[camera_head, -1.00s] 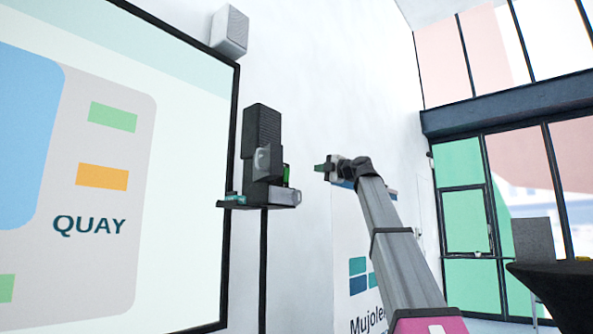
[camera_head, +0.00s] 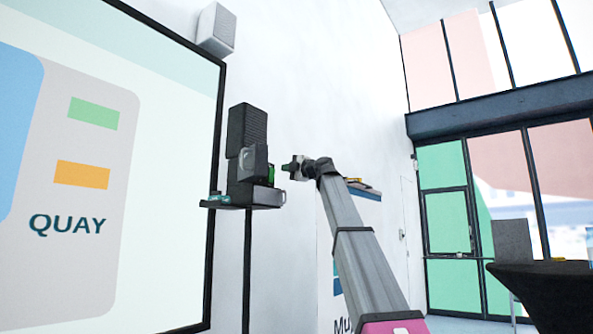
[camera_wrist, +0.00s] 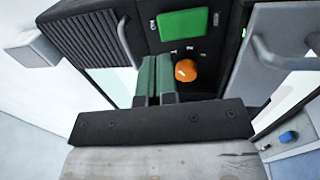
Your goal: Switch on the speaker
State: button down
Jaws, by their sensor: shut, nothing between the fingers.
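A black speaker (camera_head: 248,125) with a ribbed grille stands upright on a small dark shelf on a pole. In the wrist view its ribbed face (camera_wrist: 85,50) is at upper left. A dark panel there carries a green rectangle (camera_wrist: 182,23) and a round orange knob (camera_wrist: 187,70). My gripper (camera_head: 287,167) is just right of the speaker unit, at about the height of its lower part. In the wrist view my gripper's green fingers (camera_wrist: 156,65) are shut and empty. They point at the panel, left of the orange knob. Whether they touch it cannot be told.
Grey handles stand at the left (camera_wrist: 125,42) and right (camera_wrist: 268,55) of the panel. A large screen (camera_head: 70,150) fills the left. A white speaker box (camera_head: 216,30) is high on the wall. A dark round table (camera_head: 540,280) is at far right.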

aim_at(271, 175)
jog(key=shift+x, duration=2.6)
